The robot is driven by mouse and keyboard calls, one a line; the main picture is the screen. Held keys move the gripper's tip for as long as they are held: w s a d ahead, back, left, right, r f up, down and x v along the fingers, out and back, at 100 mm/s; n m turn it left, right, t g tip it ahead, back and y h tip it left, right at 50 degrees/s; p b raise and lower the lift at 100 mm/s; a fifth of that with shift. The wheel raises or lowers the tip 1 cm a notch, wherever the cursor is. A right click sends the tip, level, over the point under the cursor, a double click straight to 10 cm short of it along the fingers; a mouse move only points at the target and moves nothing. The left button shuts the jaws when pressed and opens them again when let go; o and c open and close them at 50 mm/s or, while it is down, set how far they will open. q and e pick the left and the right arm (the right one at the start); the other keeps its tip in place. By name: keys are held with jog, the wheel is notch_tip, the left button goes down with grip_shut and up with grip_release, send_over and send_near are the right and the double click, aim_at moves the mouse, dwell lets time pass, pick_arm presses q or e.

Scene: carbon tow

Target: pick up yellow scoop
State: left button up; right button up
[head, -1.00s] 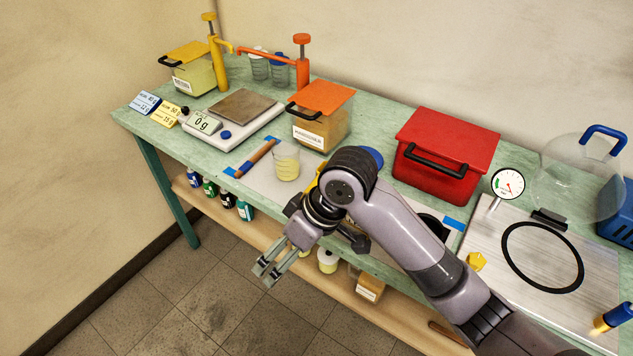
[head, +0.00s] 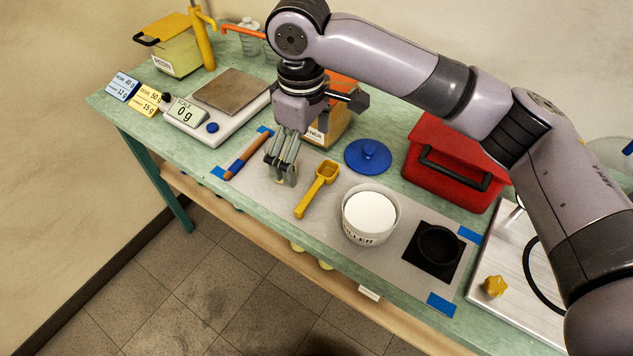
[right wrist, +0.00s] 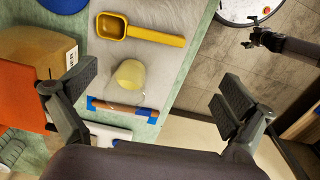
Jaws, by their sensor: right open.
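The yellow scoop (head: 309,199) lies on the grey mat (head: 262,193), its bowl toward the back and its handle toward the table's front edge. It also shows in the right wrist view (right wrist: 152,36), lying flat with nothing on it. My right gripper (head: 281,175) is open and empty above the mat, just left of the scoop and apart from it. It hangs over the small beaker of pale yellow content (right wrist: 130,74), which it mostly hides in the head view. My left gripper (right wrist: 256,38) seems to show small and dark in the right wrist view, away from the table.
Right of the scoop stand an open white tub of filler (head: 369,214) and a black square piece (head: 437,251). A blue lid (head: 368,156) lies behind. A wooden-handled tool (head: 249,155) lies left, near the scale (head: 215,120). A red box (head: 452,165) stands back right.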

send_over(309, 192)
jog(key=f, duration=0.4)
jog(key=shift+s+a+f, duration=0.1)
jog(key=shift+s+a, duration=0.15)
notch_tip(309, 192, down, 4)
jog(key=shift+w+r, duration=0.1)
jog(key=shift+r, duration=0.15)
jog(key=shift+d+f+p, duration=0.1)
jog(key=shift+f+p, duration=0.25)
notch_tip(309, 192, down, 4)
jog(key=shift+w+d+r+p, duration=0.1)
jog(key=shift+d+r+p, duration=0.05)
jog(key=shift+p, duration=0.15)
jog(key=shift+f, duration=0.35)
pick_arm(q)
jog(key=shift+s+r, duration=0.15)
jog(key=shift+r, duration=0.5)
jog(key=shift+w, duration=0.45)
pick_arm(e)
jog(key=c, duration=0.7)
jog(key=shift+r, duration=0.15)
jog(key=shift+c, duration=0.2)
